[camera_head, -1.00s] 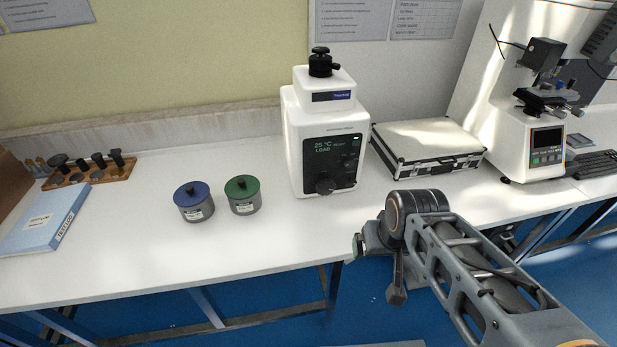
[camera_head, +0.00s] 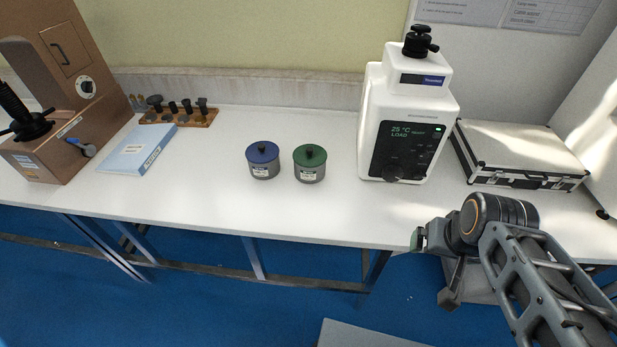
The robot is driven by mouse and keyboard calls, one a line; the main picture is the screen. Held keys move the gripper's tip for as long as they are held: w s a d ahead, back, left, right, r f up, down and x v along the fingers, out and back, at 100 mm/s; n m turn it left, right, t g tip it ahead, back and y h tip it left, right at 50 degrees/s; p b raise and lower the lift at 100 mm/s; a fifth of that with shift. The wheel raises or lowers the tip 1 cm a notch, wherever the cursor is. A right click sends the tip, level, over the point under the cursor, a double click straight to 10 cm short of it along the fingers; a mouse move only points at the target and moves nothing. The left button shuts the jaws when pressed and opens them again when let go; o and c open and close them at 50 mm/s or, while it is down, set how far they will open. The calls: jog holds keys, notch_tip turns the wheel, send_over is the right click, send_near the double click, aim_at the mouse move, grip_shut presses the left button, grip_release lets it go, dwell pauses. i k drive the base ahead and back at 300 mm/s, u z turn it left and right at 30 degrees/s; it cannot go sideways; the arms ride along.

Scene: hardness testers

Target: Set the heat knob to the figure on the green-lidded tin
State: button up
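A tin with a green lid (camera_head: 310,164) stands on the white bench, just right of a tin with a blue lid (camera_head: 263,160). Its front label is too small to read. The white machine (camera_head: 412,118) stands behind and to the right of the tins. Its black panel reads 25 °C and LOAD, and a dark heat knob (camera_head: 393,173) sits low on the panel. My gripper (camera_head: 418,240) is at the bench's front edge, in front of the machine and apart from the knob. I cannot see its fingers clearly enough to tell their opening.
A black-and-white case (camera_head: 520,152) lies right of the machine. A brown tester (camera_head: 62,95), a blue folder (camera_head: 138,149) and a wooden rack of dark pieces (camera_head: 178,117) are at the left. The bench front before the tins is clear.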

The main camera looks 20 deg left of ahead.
aim_at(423, 154)
jog(key=k, duration=1.3)
jog(key=u, duration=0.4)
jog(key=i, duration=1.45)
jog(key=z, duration=0.3)
